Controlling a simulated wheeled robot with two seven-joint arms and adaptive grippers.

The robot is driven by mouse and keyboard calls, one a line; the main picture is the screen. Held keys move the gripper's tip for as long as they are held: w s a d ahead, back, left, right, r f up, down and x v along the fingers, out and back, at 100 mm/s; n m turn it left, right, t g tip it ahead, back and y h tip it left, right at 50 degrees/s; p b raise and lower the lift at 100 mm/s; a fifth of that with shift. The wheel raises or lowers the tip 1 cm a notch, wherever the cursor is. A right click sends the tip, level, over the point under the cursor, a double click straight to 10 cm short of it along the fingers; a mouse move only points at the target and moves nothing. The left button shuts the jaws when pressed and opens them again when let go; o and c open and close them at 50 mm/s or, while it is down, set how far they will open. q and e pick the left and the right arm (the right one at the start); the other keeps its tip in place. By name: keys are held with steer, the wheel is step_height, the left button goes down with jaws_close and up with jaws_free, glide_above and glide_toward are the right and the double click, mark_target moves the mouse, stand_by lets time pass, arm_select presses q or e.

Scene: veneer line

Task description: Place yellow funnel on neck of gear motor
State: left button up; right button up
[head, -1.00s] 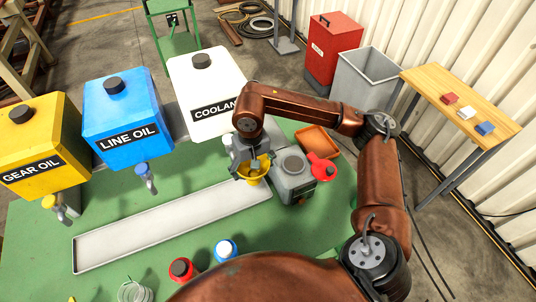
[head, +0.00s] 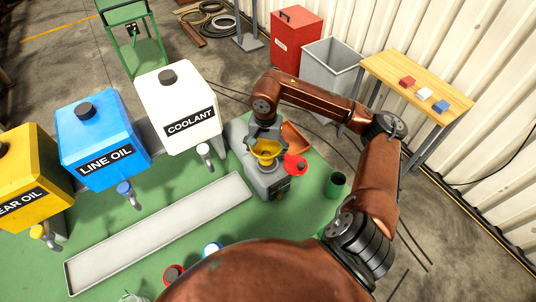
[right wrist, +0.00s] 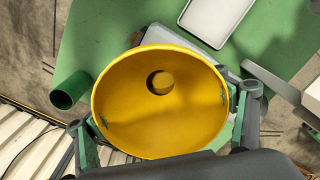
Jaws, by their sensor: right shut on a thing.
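The yellow funnel (head: 266,152) is held by my right gripper (head: 265,140), wide mouth up. It is over the grey gear motor (head: 267,184) on the green table. The motor's neck is mostly hidden under the funnel, and I cannot tell whether the spout touches it. In the right wrist view the funnel (right wrist: 150,118) fills the middle between the fingers of my right gripper (right wrist: 163,113). Its round spout hole shows dark on one side. My left gripper is not in view.
Blue (head: 102,150) and white (head: 177,112) tanks stand left, behind a long pale tray (head: 160,232).

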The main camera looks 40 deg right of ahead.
steer(key=w+d+f, duration=0.2)
steer(key=f, duration=0.1)
steer(key=w+d+f+p, duration=0.1)
steer(key=f, duration=0.1)
steer(key=f+p, duration=0.1)
steer(key=f, duration=0.2)
steer(key=shift+w+d+f+p, duration=0.2)
steer(key=shift+f+p, duration=0.2)
steer(key=shift+f, duration=0.1)
steer(key=shift+f, duration=0.1)
steer(key=shift+f+b, duration=0.1)
steer(key=shift+b, duration=0.25)
steer(key=o, duration=1.4)
steer(key=shift+o, duration=0.2)
